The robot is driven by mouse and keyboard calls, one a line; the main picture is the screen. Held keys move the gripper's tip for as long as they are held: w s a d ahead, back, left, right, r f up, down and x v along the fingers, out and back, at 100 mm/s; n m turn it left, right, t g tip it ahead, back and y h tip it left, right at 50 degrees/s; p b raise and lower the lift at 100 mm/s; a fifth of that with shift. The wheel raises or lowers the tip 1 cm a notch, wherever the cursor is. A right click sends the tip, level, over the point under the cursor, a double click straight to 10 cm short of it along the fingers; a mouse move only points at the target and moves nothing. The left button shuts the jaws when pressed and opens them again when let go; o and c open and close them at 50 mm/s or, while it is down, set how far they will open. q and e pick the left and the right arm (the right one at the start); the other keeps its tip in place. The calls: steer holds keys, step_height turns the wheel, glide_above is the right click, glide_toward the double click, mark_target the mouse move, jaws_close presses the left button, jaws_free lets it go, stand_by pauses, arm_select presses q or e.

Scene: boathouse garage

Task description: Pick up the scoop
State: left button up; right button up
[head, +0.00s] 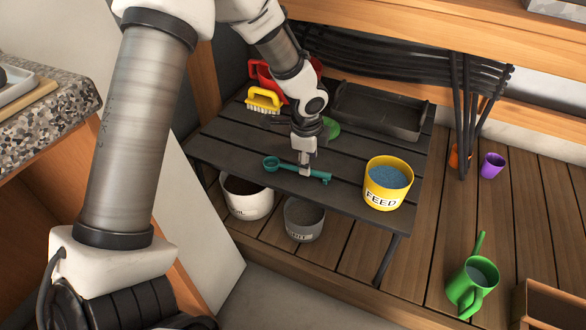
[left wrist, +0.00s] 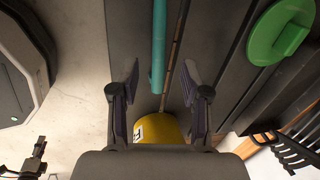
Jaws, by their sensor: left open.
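The teal scoop (head: 283,166) lies on the dark slatted table, its round end to the left and its handle running right. My left gripper (head: 305,170) points down over the scoop's handle and hides part of it. In the left wrist view the teal handle (left wrist: 158,45) runs between the two spread fingers of my left gripper (left wrist: 160,80). There is a gap on both sides, so the jaws are open and not closed on it. My right gripper is not in view.
A yellow feed tub (head: 388,183) stands to the scoop's right. A yellow brush (head: 263,100), a green round thing (head: 331,128) and a black tray (head: 378,110) lie behind. White (head: 247,198) and grey (head: 303,220) buckets stand below the table's front edge.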

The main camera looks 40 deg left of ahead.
arm_select(q)
steer(key=f, duration=0.1)
steer(key=f+b, duration=0.1)
steer(key=f, duration=0.1)
steer(key=f+b, duration=0.1)
steer(key=shift+w+a+f, duration=0.1)
steer(key=shift+w+f, duration=0.2)
steer(key=shift+w, duration=0.05)
steer(key=shift+r, duration=0.15)
jaws_close()
step_height(320, 180, up, 10)
steer(key=p, duration=0.5)
